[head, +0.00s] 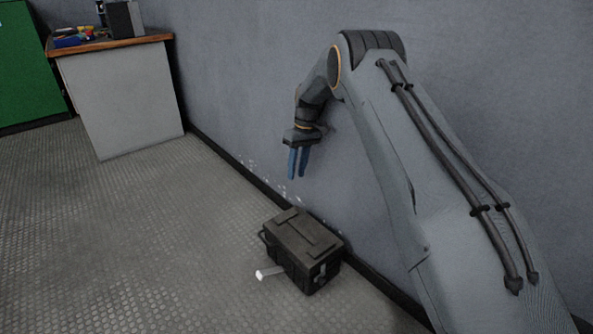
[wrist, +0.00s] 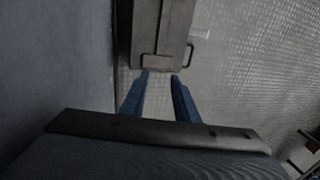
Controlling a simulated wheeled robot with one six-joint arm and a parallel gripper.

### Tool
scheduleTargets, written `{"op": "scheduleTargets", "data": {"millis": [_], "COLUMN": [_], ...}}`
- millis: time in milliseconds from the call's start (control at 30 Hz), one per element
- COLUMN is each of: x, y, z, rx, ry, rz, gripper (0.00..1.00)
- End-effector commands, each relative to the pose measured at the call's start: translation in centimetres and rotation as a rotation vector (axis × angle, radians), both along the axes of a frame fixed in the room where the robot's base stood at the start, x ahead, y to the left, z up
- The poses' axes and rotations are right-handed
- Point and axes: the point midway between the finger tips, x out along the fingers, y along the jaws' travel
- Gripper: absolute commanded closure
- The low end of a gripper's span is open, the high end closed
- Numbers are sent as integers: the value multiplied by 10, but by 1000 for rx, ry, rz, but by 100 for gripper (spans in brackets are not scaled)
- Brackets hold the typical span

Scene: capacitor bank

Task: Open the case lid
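The case (head: 301,248) is a dark grey-green box on the floor, close to the wall. Its lid (head: 301,231) looks closed. A latch shows on its right end and a side handle on its left.
A small white object (head: 269,273) lies on the floor against the left side of the case. The wall (head: 240,90) stands right behind it. A workbench (head: 125,90) with tools and a green cabinet (head: 30,70) stand at the far left. The floor (head: 160,240) left of the case is clear.

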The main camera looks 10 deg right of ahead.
Motion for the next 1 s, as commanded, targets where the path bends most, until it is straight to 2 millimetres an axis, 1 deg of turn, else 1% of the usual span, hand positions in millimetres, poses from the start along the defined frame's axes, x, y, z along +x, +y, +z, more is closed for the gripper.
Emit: {"op": "scheduleTargets", "data": {"millis": [167, 267, 367, 600, 700, 833, 1000], "x": [0, 0, 0, 0, 0, 0, 0], "y": [0, 0, 0, 0, 0, 0, 0], "z": [1, 9, 24, 69, 84, 96, 100], "rx": [1, 0, 0, 0, 0, 0, 0], "ry": [-1, -2, -2, -2, -2, -1, 0], "rz": [0, 0, 0, 0, 0, 0, 0], "gripper": [72, 72, 72, 72, 72, 72, 72]}}
